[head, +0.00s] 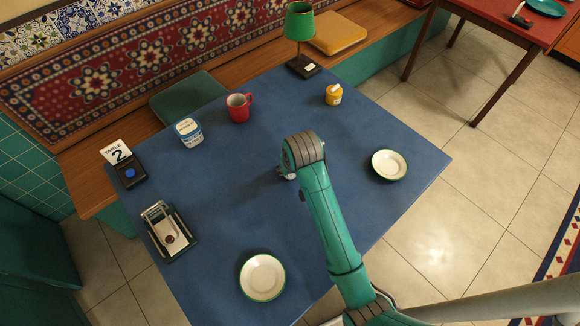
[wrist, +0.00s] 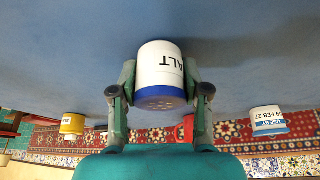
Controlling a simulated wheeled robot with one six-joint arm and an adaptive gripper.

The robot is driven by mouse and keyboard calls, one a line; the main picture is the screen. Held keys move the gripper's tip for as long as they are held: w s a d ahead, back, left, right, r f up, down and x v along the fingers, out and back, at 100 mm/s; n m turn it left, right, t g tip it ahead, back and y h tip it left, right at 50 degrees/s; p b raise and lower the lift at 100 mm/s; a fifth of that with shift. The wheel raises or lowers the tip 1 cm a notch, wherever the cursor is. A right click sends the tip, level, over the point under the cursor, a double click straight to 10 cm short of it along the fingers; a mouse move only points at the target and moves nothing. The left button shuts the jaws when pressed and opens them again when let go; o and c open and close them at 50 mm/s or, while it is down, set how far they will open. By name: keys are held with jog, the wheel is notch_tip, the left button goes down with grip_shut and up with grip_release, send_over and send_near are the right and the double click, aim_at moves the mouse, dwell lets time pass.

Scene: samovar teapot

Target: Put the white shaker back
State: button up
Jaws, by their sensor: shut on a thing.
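The white shaker (wrist: 160,62) has a blue perforated cap and black letters reading "ALT". It appears upside down in the wrist view, with the cap toward the bottom of the picture. My gripper (wrist: 160,78) is shut on it, with one finger on each side. In the head view my gripper (head: 285,173) is over the middle of the blue table, and my arm hides nearly all of the shaker. I cannot tell whether the shaker's base touches the table.
Bare tabletop surrounds my gripper.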

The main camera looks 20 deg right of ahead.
jog(key=shift+f, duration=0.1)
jog(key=o, duration=1.3)
jog(key=v, duration=1.2)
